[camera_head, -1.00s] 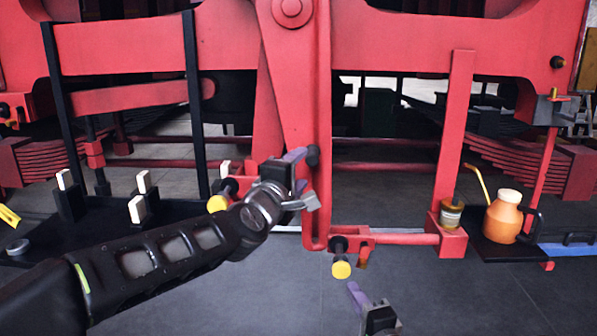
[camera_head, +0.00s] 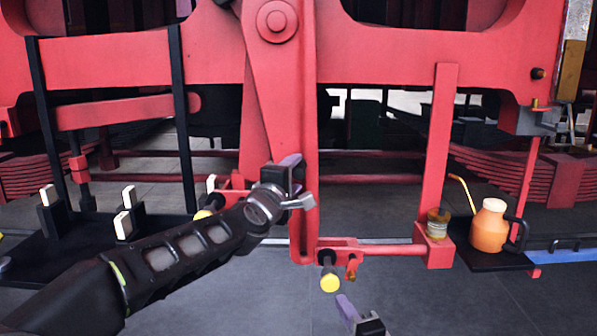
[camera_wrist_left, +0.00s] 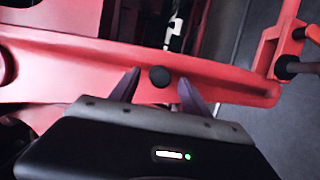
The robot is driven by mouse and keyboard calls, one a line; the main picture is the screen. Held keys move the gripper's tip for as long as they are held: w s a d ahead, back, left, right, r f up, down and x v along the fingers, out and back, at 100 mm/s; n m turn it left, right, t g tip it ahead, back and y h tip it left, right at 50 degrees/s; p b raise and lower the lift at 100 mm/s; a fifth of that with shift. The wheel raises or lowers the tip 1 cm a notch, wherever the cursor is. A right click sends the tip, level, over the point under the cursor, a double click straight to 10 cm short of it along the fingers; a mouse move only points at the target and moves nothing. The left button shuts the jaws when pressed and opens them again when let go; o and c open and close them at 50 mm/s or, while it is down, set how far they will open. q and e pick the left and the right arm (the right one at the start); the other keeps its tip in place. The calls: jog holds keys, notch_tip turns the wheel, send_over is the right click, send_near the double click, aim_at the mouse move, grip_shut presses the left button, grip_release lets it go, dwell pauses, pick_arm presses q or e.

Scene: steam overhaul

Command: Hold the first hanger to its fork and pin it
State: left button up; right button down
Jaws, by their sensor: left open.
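A long red hanging bar (camera_head: 304,215) runs down the middle of the head view in front of the red frame. I cannot tell for certain which part is the first hanger or its fork. Contact with the knob cannot be told. A black pin with a yellow end (camera_head: 329,281) sits at the lower red bracket (camera_head: 375,252); another yellow end (camera_head: 204,214) shows behind my left arm. My right gripper (camera_head: 350,310) is partly in view below the bracket.
A black tray (camera_head: 85,262) with several white-topped black posts stands at the left. An orange oil can (camera_head: 488,228) sits on a dark shelf at the right, with a small jar (camera_head: 438,222) beside it. The grey floor (camera_head: 450,300) is open in front.

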pick_arm(q)
jog(key=shift+x, duration=1.7)
jog(key=shift+c, duration=0.3)
grip_shut()
jog(key=d, duration=0.4)
jog(key=shift+s+d+r, duration=0.1)
jog(key=shift+d, duration=0.45)
